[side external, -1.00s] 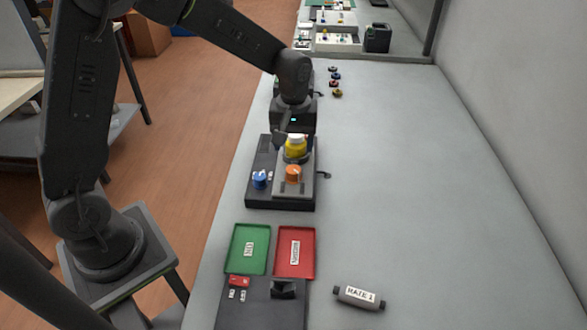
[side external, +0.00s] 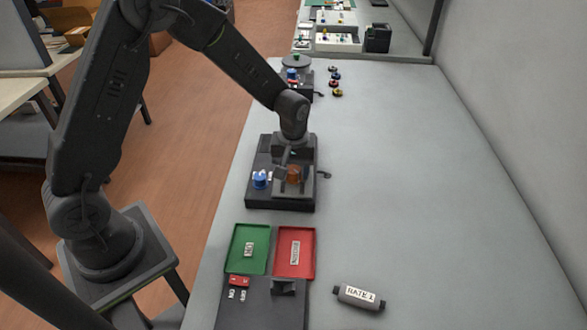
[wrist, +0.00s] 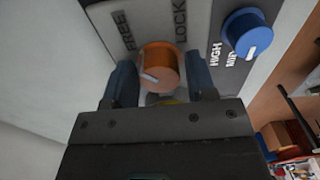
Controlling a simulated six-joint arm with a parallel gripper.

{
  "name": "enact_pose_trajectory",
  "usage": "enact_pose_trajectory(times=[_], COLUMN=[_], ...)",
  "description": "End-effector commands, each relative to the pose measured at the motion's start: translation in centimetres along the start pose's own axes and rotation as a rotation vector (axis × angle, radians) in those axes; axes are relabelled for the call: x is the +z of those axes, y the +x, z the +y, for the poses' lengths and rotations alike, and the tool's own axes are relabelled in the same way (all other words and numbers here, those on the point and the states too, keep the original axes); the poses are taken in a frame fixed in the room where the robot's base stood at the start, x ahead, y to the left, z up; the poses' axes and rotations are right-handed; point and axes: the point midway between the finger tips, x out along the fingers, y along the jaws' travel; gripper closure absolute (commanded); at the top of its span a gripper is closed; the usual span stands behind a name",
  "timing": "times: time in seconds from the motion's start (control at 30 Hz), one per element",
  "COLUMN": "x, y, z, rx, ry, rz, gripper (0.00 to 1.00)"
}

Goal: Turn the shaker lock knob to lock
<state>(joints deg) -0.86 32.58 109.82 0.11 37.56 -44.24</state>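The shaker (side external: 255,200) is a dark unit with a grey plate. Its orange lock knob (wrist: 158,62) sits near FREE and LOCK labels in the wrist view; a white mark shows on its lower left face. The knob also shows in the side view (side external: 294,174). My gripper (wrist: 160,78) is open, with one finger on each side of the knob; the right finger looks a little apart from it, and contact on the left is unclear. In the side view my gripper (side external: 288,160) is low over the knob. A sliver of yellow shows below the knob in the wrist view.
A green tray (side external: 234,262) and a red tray (side external: 308,262) lie in front, with a labelled cartridge (side external: 358,297) at right. The right side of the table is clear.

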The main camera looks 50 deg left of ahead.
Motion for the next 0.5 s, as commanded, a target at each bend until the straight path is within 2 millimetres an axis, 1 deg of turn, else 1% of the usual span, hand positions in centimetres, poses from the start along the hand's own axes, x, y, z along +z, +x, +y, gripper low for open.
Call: enact_pose_trajectory(times=[0.03,0.07,0.37,0.4,0.5], x=[0.0,0.0,0.0,-0.01,-0.01], y=[-0.02,-0.02,-0.04,-0.04,-0.05], z=[0.0,0.0,0.0,0.0,-0.01], rx=[0.0,0.0,0.0,0.0,0.0], ry=[0.0,0.0,0.0,0.0,0.003], rz=[0.0,0.0,0.0,0.0,0.0], gripper=[0.53,0.56,0.85,0.86,0.86])
